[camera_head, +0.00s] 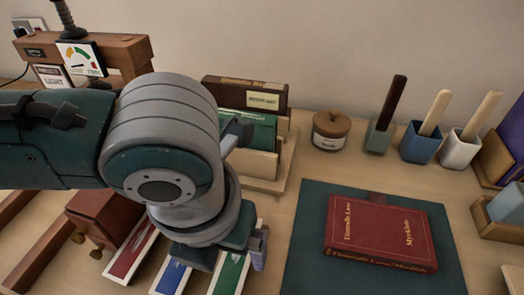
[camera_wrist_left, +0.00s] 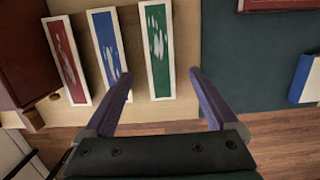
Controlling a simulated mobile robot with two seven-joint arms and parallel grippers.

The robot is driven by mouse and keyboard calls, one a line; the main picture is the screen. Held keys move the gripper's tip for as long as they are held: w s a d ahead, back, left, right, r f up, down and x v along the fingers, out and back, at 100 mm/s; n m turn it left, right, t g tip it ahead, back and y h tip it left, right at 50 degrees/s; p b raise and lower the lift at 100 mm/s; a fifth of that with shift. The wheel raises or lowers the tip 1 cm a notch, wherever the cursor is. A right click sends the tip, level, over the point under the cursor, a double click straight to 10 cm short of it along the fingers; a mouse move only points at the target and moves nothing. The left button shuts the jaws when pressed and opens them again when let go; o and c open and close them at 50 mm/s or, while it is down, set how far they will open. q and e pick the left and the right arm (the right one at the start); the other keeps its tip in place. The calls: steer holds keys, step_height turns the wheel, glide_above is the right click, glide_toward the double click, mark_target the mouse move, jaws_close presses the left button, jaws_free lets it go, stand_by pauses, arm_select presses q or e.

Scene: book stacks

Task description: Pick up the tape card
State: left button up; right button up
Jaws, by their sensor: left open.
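Three narrow white-edged cards lie side by side on the table, with red (camera_wrist_left: 66,60), blue (camera_wrist_left: 106,45) and green (camera_wrist_left: 158,45) faces marked by white streaks. I cannot tell for sure which is the tape card. In the head view, my arm partly covers the red (camera_head: 130,252), blue (camera_head: 172,277) and green (camera_head: 229,272) cards. My left gripper (camera_wrist_left: 160,73) is open and empty; in the wrist view the green card's near part shows between its fingertips. In the head view a purple finger (camera_head: 260,249) shows beside the green card. My right gripper is not in view.
A dark mat (camera_head: 305,205) with a red book (camera_head: 380,232) lies to the right. A brown wooden block (camera_head: 103,215) stands left of the cards. Behind are a book rack (camera_head: 262,165), a lidded jar (camera_head: 331,130) and handled cups (camera_head: 425,140). The table's front edge is close.

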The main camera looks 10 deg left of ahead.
mark_target(235, 260)
arm_select(q)
steer(key=f, duration=0.2)
steer(key=w+f+b, duration=0.1)
steer(key=f, duration=0.2)
steer(key=shift+w, duration=0.15)
steer(key=shift+r, duration=0.1)
steer(key=c, duration=1.4)
steer(key=shift+r, duration=0.15)
steer(key=shift+r+p, duration=2.1)
steer(key=shift+r, duration=7.8)
